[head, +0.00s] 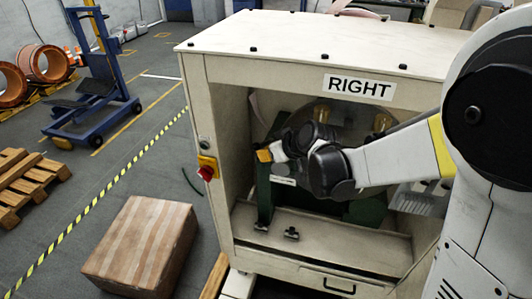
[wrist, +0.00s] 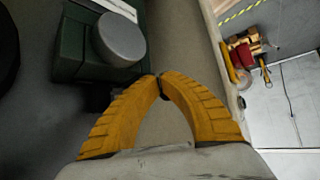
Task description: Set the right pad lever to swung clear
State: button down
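The white cabinet marked RIGHT (head: 359,87) stands open at the front, with a green mechanism (head: 265,200) inside. My gripper (head: 264,155) is inside the opening at the left, in front of the mechanism. In the wrist view my gripper (wrist: 160,82) has its two yellow fingers closed together at the tips, with a small dark spot between them and no object clearly held. A green block (wrist: 75,45) with a round grey knob (wrist: 120,40) is just beyond the fingertips, to the left. I cannot make out the right pad lever for certain; my arm hides part of the interior.
A red stop button on a yellow box (head: 208,168) sits on the cabinet's left front post. A cardboard box (head: 140,245) stands on the floor at the left. A wooden pallet (head: 30,180) and a blue lift (head: 95,110) are farther left. The cabinet's frame closely surrounds my arm.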

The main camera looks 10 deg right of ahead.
aim_at(253, 146)
jog(key=shift+w+a+m+t+h, duration=0.3)
jog(key=shift+a+m+h, duration=0.35)
jog(key=shift+m, duration=0.25)
jog(key=shift+w+a+m+h, duration=0.4)
jog(key=shift+w+a, duration=0.75)
jog(key=shift+w, duration=0.2)
jog(key=shift+w+a, duration=0.2)
jog(key=shift+w, duration=0.35)
jog(key=shift+w+a, duration=0.15)
jog(key=shift+w, duration=0.45)
jog(key=shift+r+p, duration=0.15)
jog(key=shift+p, duration=0.2)
